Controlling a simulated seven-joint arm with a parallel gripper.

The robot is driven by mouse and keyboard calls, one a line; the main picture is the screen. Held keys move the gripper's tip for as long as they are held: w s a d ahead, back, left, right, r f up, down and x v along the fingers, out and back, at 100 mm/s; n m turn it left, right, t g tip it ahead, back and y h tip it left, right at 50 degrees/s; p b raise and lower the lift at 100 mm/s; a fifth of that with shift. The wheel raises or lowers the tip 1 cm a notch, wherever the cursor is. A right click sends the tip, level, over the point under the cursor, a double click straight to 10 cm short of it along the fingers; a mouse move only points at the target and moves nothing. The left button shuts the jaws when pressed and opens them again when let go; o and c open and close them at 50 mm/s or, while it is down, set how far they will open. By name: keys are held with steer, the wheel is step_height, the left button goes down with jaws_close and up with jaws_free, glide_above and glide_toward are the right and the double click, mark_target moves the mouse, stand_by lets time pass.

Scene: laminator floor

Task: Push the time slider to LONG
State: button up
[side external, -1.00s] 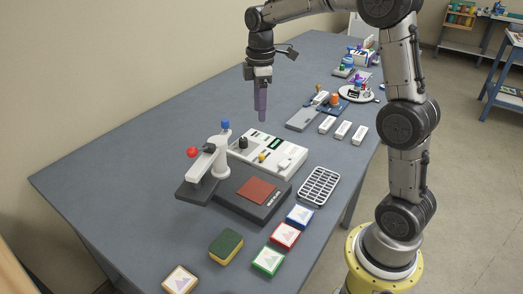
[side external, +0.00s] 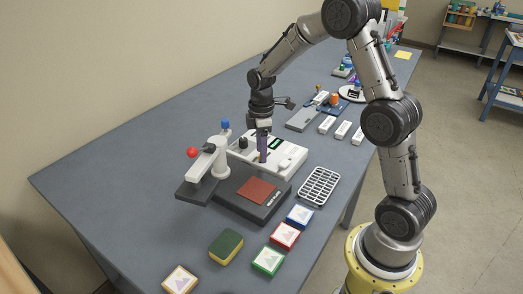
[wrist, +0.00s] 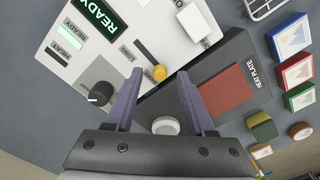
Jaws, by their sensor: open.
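The time slider is a small yellow knob (wrist: 159,73) in a dark slot (wrist: 143,51) on the white control panel (side external: 291,151). In the wrist view the knob sits at the lower right end of the slot. Small lettering beside the slot's upper left end seems to read LONG. My gripper (side external: 262,158) is open and points down over the panel. In the wrist view its two purple fingers stand either side of the knob. Contact cannot be made out. The side view does not show the knob clearly behind the fingers.
A black dial (wrist: 98,94) and a READY display (wrist: 101,14) share the panel. The heat plate (wrist: 229,89) lies beside it. The press with a red-knobbed lever (side external: 192,152) stands to the left. A white rack (side external: 319,186) lies to the right.

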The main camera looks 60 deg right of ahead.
steer(key=shift+f, duration=0.35)
jaws_close()
steer(key=shift+r, duration=0.1)
stand_by(1.1)
